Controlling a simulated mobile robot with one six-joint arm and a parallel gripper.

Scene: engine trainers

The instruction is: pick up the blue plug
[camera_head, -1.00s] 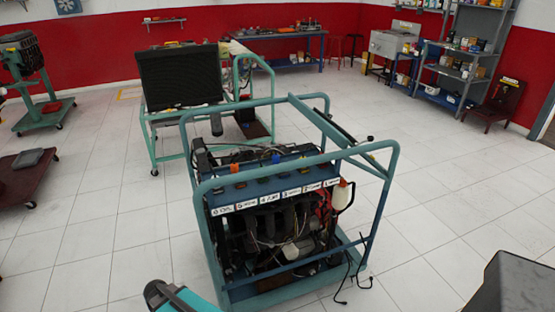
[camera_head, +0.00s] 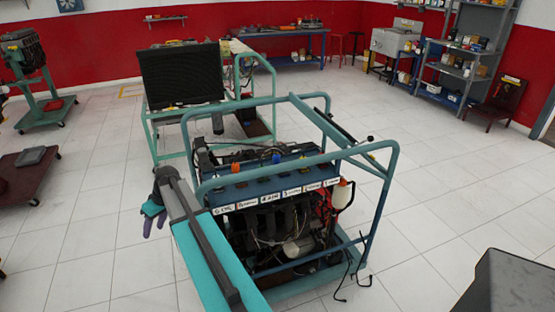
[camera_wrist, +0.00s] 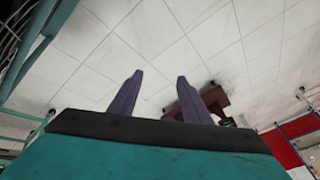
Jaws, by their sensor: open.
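The blue plug (camera_head: 276,158) is a small blue piece on top of the blue panel of the teal-framed engine trainer (camera_head: 262,185) in the head view. An orange piece (camera_head: 236,167) sits to its left on the same panel. My gripper (camera_head: 154,225) is at the left of the trainer, outside its frame, with its purple fingers hanging downward. In the wrist view the two fingers (camera_wrist: 158,78) stand apart with only floor between them, so the gripper is open and empty. The blue plug does not show in the wrist view.
The trainer's teal tube frame (camera_head: 391,165) rises around the engine. A second trainer with a black radiator (camera_head: 182,76) stands behind. A dark red cart (camera_head: 35,178) is at the left. A dark block (camera_head: 508,285) fills the lower right corner.

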